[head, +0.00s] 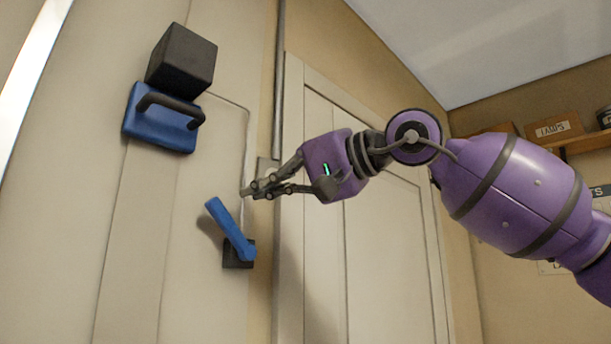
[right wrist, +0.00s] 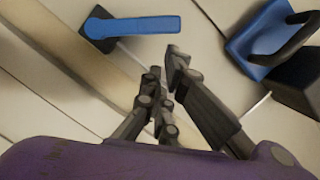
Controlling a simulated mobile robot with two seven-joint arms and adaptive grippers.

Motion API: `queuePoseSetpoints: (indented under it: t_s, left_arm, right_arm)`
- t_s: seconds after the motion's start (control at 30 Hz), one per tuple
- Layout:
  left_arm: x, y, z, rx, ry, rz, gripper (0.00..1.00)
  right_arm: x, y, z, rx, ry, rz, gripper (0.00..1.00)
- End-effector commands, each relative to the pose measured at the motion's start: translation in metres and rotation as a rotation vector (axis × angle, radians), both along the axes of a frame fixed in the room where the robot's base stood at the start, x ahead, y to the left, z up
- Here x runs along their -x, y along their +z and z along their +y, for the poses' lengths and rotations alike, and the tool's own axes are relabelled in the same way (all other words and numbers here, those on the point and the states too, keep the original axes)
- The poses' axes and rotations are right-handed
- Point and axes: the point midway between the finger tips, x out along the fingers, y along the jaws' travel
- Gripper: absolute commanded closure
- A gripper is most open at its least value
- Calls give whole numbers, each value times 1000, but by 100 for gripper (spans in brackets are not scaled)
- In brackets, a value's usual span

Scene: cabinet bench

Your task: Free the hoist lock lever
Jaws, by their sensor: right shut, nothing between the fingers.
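The blue lever (head: 230,227) is mounted on a black base (head: 238,255) on the pale cabinet panel, tilted with its free end up and to the left. In the right wrist view the lever (right wrist: 146,25) lies just beyond the fingertips. My right gripper (head: 246,191) is shut and empty, just above and to the right of the lever, apart from it. It also shows in the right wrist view (right wrist: 164,62). My left gripper is not in view.
Above the lever, a blue plate with a dark handle (head: 158,122) sits below a black box (head: 181,60). A thin conduit runs down the panel. A pale door (head: 365,240) stands behind my right arm. A LAMPS box (head: 553,130) is on a shelf at right.

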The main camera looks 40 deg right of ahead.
Motion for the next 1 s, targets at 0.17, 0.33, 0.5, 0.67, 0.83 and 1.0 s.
queuePoseSetpoints:
  t_s: [0.17,0.33,0.5,0.67,0.83,1.0]
  left_arm:
    - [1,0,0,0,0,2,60]
    - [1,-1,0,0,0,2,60]
    - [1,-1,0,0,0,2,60]
    - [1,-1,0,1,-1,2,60]
    - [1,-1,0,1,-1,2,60]
    - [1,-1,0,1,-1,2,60]
  right_arm:
    - [23,5,-5,-1,6,-6,100]
    - [45,8,-11,-3,7,-7,100]
    - [64,9,-17,-1,6,-4,100]
    - [77,10,-22,-1,2,-1,100]
    - [81,10,-24,-1,0,0,100]
    - [81,10,-24,0,-1,-1,100]
